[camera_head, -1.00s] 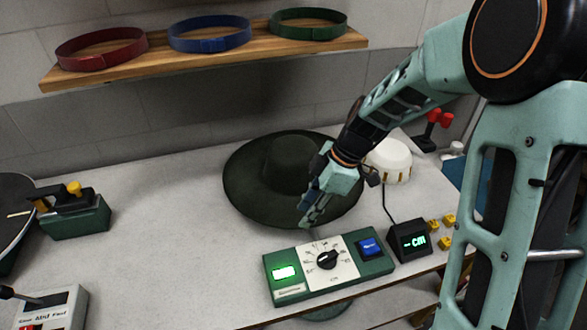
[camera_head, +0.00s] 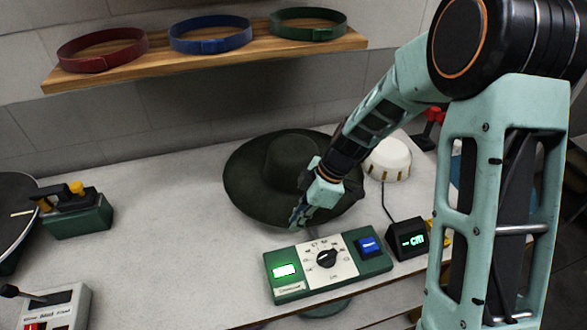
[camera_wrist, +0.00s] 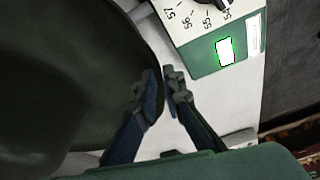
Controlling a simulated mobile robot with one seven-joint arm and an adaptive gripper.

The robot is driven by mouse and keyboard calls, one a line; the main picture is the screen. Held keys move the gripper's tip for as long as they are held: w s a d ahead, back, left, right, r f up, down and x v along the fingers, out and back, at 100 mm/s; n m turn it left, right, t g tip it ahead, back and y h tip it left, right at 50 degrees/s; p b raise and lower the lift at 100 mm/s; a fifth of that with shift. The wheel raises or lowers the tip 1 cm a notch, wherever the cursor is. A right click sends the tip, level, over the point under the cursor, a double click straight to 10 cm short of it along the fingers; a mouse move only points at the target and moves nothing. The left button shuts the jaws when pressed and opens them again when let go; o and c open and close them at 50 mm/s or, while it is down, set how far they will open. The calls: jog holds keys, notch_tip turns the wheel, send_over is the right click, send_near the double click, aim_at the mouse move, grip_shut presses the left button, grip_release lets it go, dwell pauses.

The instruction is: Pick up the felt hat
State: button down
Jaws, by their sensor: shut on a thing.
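The dark green felt hat (camera_head: 258,178) lies on the white worktop with its wide brim down and its crown up. My gripper (camera_head: 297,222) is at the front right edge of the brim. In the wrist view my gripper (camera_wrist: 166,84) has its two fingers close together at the edge of the hat brim (camera_wrist: 95,85), one finger on each side of that edge. It is shut on the brim. The fingers and wrist hide part of the brim in the head view.
A green control box (camera_head: 328,262) with a dial stands just in front of the hat. A small display (camera_head: 409,239) and a white domed device (camera_head: 388,159) are to the right. A green-and-black tool (camera_head: 76,213) stands left. A wooden shelf (camera_head: 205,66) with coloured bands hangs above.

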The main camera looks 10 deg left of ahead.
jog(key=shift+r, duration=0.1)
notch_tip(320, 180, up, 10)
jog(key=b, duration=0.1)
dwell(0.5)
dwell(1.3)
